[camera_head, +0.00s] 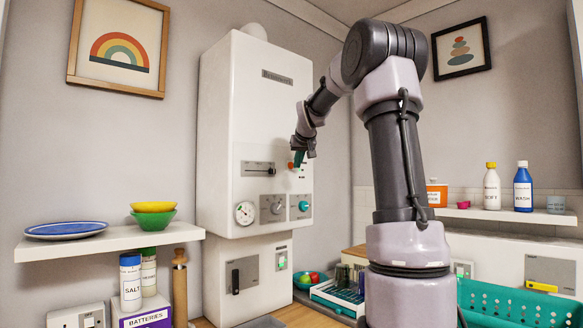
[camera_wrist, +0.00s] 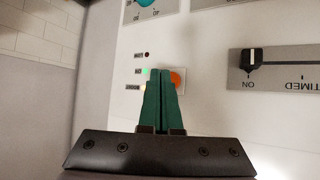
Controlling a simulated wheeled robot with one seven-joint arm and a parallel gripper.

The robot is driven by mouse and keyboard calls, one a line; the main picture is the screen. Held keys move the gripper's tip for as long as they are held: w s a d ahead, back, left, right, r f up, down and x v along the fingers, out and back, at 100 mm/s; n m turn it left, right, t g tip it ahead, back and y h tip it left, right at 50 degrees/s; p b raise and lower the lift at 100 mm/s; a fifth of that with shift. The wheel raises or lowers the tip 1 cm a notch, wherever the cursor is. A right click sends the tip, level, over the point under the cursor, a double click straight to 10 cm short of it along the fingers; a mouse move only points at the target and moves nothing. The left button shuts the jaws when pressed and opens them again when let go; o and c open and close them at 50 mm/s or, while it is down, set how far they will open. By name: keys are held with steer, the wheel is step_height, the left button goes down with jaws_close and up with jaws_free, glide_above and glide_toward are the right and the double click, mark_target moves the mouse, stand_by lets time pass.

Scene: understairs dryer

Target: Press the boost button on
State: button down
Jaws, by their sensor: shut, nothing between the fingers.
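A white boiler (camera_head: 240,110) hangs on the wall in the head view. An orange-red button (camera_head: 290,165) sits on its front; it also shows in the wrist view (camera_wrist: 177,78), partly hidden behind my fingertips. I cannot read a label on it, so I cannot tell if it is the boost button. My gripper (camera_head: 299,160) is shut and empty, its green fingertips right at the button. The fingers show in the wrist view (camera_wrist: 166,72) overlapping the button's left part. Whether they touch it or it is pressed in, I cannot tell.
Left of the button in the wrist view is a column of small lights, with a green one (camera_wrist: 146,71) lit. A slider panel (camera_head: 258,169) lies left of the button in the head view.

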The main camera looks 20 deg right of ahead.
steer(key=shift+s+d, duration=0.35)
steer(key=shift+s, duration=0.6)
steer(key=shift+s+d, duration=0.35)
steer(key=shift+s, duration=0.55)
steer(key=shift+s+d, duration=0.35)
steer(key=shift+s, duration=0.6)
steer(key=s+a+f+g+y, duration=0.1)
steer(key=s+a+f, duration=0.2)
steer(key=s+a, duration=0.4)
steer(key=s+a+f+g+y, duration=0.1)
steer(key=s+a+f, duration=0.1)
steer(key=s+a, duration=0.55)
steer(key=s+a+f+m+y, duration=0.1)
steer(key=s+a+f, duration=0.1)
steer(key=s+f, duration=0.3)
steer(key=s+a+f+m+g+y, duration=0.1)
steer(key=s+f, duration=0.5)
steer(key=s, duration=0.8)
steer(key=shift+s+a+f+g, duration=0.15)
steer(key=shift+a+g, duration=0.15)
steer(key=shift+a, duration=0.4)
